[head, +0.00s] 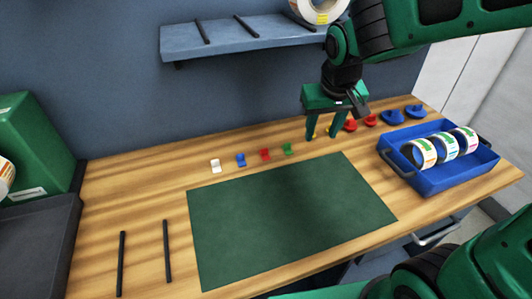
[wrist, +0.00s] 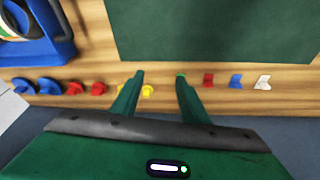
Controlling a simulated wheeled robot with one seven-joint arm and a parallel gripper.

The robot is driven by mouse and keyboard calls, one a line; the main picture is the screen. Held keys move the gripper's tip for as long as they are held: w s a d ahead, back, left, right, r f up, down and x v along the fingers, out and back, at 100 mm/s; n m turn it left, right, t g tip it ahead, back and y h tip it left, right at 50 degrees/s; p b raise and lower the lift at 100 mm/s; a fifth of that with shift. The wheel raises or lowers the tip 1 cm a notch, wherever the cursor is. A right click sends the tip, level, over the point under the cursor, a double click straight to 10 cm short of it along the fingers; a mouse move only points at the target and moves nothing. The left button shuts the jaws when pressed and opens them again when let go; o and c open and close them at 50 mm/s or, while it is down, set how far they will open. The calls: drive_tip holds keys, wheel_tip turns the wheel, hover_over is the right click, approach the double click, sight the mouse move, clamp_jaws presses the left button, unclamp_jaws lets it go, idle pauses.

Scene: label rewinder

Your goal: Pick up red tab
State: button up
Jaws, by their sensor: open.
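The red tab (head: 265,155) is a small piece on the wooden table, between a blue tab (head: 241,160) and a green tab (head: 287,149). A white tab (head: 215,166) stands at the left end of this row. In the wrist view the red tab (wrist: 208,79) is just right of the right finger, with the blue tab (wrist: 235,81) and white tab (wrist: 263,82) beyond it. My gripper (head: 322,138) is open and empty, to the right of the red tab and near the yellow pieces; its fingers also show in the wrist view (wrist: 160,76). The green tab is not clearly visible there.
Yellow pieces (wrist: 147,90), red knobs (head: 370,120) and blue knobs (head: 391,117) continue the row rightward. A blue tray (head: 433,182) with label rolls stands at right. A green mat (head: 285,220) lies in front, bare. A wall shelf (head: 225,43) hangs behind.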

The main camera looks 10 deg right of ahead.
drive_tip(key=n+y, duration=0.1)
drive_tip(key=n, duration=0.1)
approach(265, 149)
drive_tip(key=shift+t+y, duration=0.3)
drive_tip(key=shift+t, duration=0.1)
drive_tip(key=shift+s+d+x, duration=0.1)
drive_tip(key=shift+s+x, duration=0.1)
drive_tip(key=shift+x, duration=1.9)
drive_tip(key=shift+s+d+x, duration=0.15)
drive_tip(key=shift+x, duration=1.9)
drive_tip(key=shift+f, duration=0.15)
clamp_jaws()
